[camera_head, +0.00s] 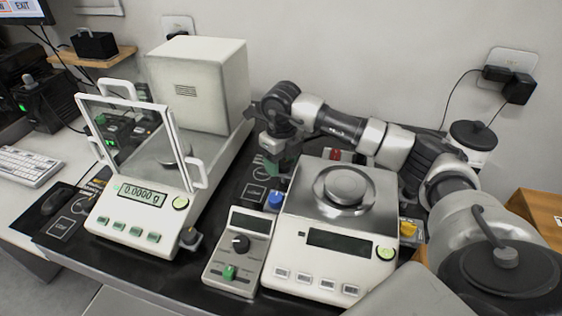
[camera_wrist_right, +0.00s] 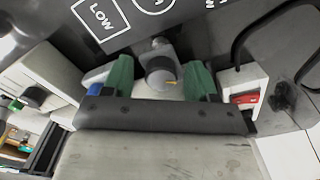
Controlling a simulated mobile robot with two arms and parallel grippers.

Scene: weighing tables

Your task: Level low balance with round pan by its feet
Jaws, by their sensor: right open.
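The low balance (camera_head: 312,262) has a white body, a dark blank display (camera_head: 341,241) and a round steel pan (camera_head: 346,186). A blue knob (camera_head: 275,200) shows at its left side, a yellow one (camera_head: 408,229) at its right and a red part (camera_head: 335,154) at its back. My right gripper (camera_head: 281,163) reaches behind its back left corner. In the right wrist view its green fingers (camera_wrist_right: 160,78) are open on either side of a grey round knob (camera_wrist_right: 160,70) with a yellow mark; contact is unclear. A level bubble cannot be made out. My left gripper is out of view.
A taller balance (camera_head: 128,229) with a glass front shield and display reading 0.0000 g stands to the left. A small control box (camera_head: 238,252) with a black knob sits close against the low balance's left side. The wall (camera_head: 350,45) is behind; little free room remains between.

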